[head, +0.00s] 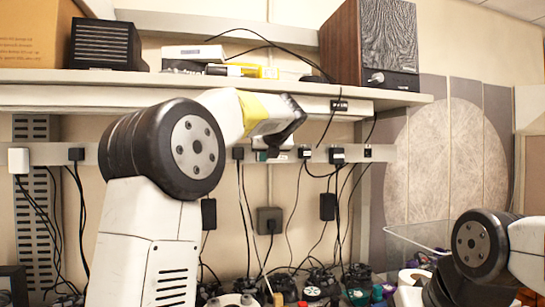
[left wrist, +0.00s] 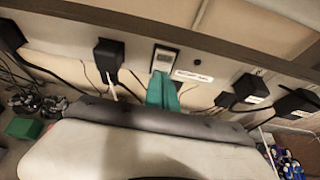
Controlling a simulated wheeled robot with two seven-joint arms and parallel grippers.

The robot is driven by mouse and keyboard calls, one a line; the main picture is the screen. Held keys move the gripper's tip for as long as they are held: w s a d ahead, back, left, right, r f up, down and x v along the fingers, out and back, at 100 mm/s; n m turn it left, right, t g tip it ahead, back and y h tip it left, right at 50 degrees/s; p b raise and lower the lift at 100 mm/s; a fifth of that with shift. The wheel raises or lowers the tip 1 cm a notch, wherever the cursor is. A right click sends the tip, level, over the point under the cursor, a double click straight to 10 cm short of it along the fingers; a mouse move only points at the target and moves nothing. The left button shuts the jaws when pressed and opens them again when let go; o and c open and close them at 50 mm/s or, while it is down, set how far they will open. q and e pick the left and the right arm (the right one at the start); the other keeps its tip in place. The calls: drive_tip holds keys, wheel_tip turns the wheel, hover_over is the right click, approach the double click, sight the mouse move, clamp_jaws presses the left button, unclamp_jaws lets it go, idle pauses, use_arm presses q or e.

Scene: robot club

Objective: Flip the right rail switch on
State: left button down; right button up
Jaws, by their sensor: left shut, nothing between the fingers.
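In the left wrist view, a small pale switch plate (left wrist: 165,59) with a darker frame is set on the wall rail (left wrist: 140,52). A white label (left wrist: 193,76) sits just to its lower right; its text is too small to read. My left gripper (left wrist: 163,80) is shut and empty, its teal fingertips right below the switch plate; I cannot tell whether they touch it. In the head view my left gripper (head: 268,153) is in front of the rail (head: 220,153), and it hides the switch there. The switch's on or off position is unclear. My right gripper is out of view.
Black plugs (left wrist: 109,53) with hanging cables sit on the rail left and right of the switch. A shelf (head: 60,76) with a speaker (head: 372,40) overhangs the rail. Controllers and small items crowd the bench below. A wire basket (head: 420,236) stands at the right.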

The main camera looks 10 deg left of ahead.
use_arm(q)
drive_tip(key=shift+w, duration=0.1)
drive_tip(key=shift+a+r, duration=0.1)
drive_tip(key=shift+r, duration=0.8)
